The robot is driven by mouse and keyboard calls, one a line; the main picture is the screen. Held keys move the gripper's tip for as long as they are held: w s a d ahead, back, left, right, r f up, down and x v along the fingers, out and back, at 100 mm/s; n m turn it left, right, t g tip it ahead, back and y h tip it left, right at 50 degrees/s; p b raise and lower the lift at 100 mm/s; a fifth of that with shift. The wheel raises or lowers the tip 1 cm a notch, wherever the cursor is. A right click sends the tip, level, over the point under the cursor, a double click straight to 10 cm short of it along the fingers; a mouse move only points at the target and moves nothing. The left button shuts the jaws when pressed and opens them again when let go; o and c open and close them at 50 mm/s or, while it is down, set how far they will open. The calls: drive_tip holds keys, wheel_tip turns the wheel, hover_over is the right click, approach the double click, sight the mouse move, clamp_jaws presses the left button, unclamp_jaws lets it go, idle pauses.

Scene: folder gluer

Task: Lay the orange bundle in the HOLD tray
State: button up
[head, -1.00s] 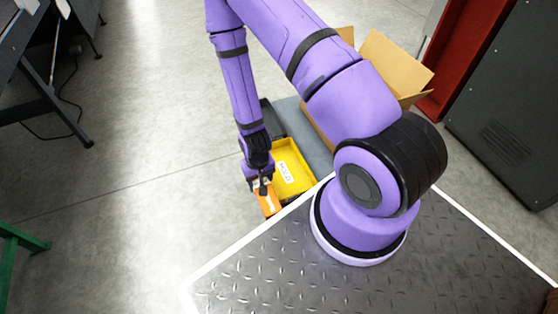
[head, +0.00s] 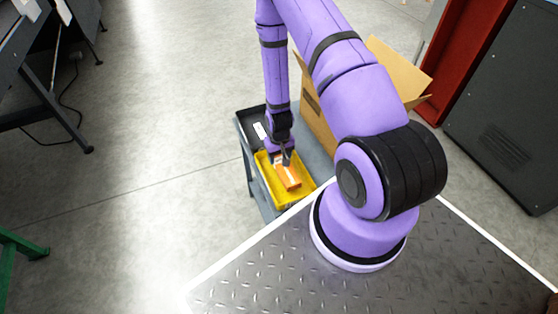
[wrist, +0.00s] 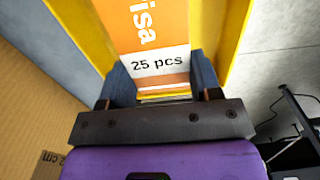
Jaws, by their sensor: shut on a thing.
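The orange bundle (head: 289,178) has a white band and sits over the yellow tray in the head view. In the wrist view the bundle (wrist: 150,35) shows a white label reading "25 pcs". My gripper (head: 285,160) is shut on the bundle's near end, with a dark finger on each side in the wrist view (wrist: 160,88). The yellow tray (head: 268,186) was marked HOLD in the earlier view; its label is now covered. Its yellow walls show on both sides of the bundle in the wrist view (wrist: 228,35). I cannot tell whether the bundle touches the tray floor.
The tray stands on a grey cart (head: 252,172) beside a black tray (head: 250,127). An open cardboard box (head: 318,112) stands just right of my forearm. My dark tread-plate deck is in front. Open floor lies to the left.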

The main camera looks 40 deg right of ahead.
drive_tip(key=shift+a+f, duration=0.1)
drive_tip(key=shift+f, duration=1.25)
drive_tip(key=shift+f, duration=0.15)
drive_tip(key=o, duration=1)
